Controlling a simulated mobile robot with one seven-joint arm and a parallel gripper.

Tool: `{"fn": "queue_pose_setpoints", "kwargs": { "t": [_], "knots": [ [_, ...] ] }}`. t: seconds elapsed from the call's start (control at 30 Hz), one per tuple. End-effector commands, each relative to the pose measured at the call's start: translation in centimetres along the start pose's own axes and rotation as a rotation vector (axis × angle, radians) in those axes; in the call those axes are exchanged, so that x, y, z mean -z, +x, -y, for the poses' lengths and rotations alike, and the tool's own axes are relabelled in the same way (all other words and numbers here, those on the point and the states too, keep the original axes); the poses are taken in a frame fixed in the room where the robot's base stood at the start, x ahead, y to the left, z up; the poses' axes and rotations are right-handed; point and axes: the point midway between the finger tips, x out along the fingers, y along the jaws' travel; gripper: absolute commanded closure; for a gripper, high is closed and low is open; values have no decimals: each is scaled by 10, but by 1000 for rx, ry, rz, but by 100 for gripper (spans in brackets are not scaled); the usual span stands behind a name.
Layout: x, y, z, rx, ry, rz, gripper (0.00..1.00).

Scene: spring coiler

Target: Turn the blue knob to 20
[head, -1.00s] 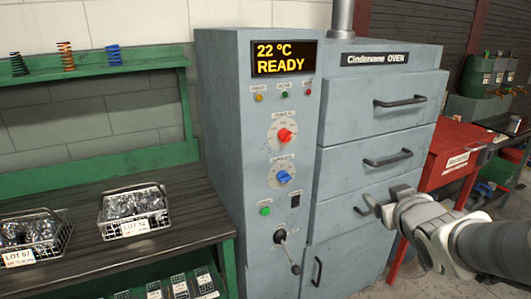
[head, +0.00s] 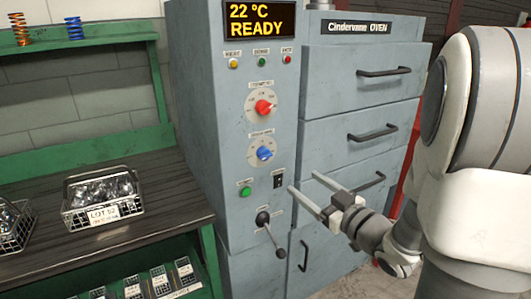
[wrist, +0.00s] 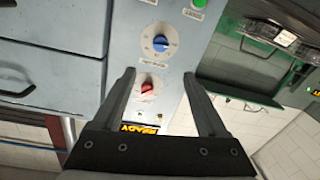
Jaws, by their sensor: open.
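The blue knob (head: 264,153) sits on a pale dial on the oven's control panel, below the red knob (head: 263,107). The dial's numbers are too small to read. My gripper (head: 302,181) is open and empty in front of the panel, below and to the right of the blue knob in the head view, and apart from it. In the wrist view, the panel appears upside down. There the blue knob (wrist: 160,43) lies beyond the fingertips, and the red knob (wrist: 147,88) shows between the fingers (wrist: 159,82).
The oven display (head: 259,20) reads 22 °C READY. A rocker switch (head: 278,181), a green button (head: 245,191) and a black-knobbed lever (head: 264,219) are below the blue knob. Drawer handles (head: 372,134) stick out at right. A wire basket (head: 103,221) stands on the left bench.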

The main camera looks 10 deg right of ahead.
Motion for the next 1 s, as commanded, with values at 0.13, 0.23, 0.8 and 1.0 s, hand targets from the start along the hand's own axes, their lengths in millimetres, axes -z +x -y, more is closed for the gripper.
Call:
{"fn": "queue_pose_setpoints", "kwargs": {
  "t": [0.13,0.23,0.8,1.0],
  "knots": [
    [5,13,0,2,4,4,25],
    [0,28,1,3,-3,0,25],
    [-1,144,1,0,-2,1,25],
    [-1,159,0,-2,-1,2,25]
  ]
}}
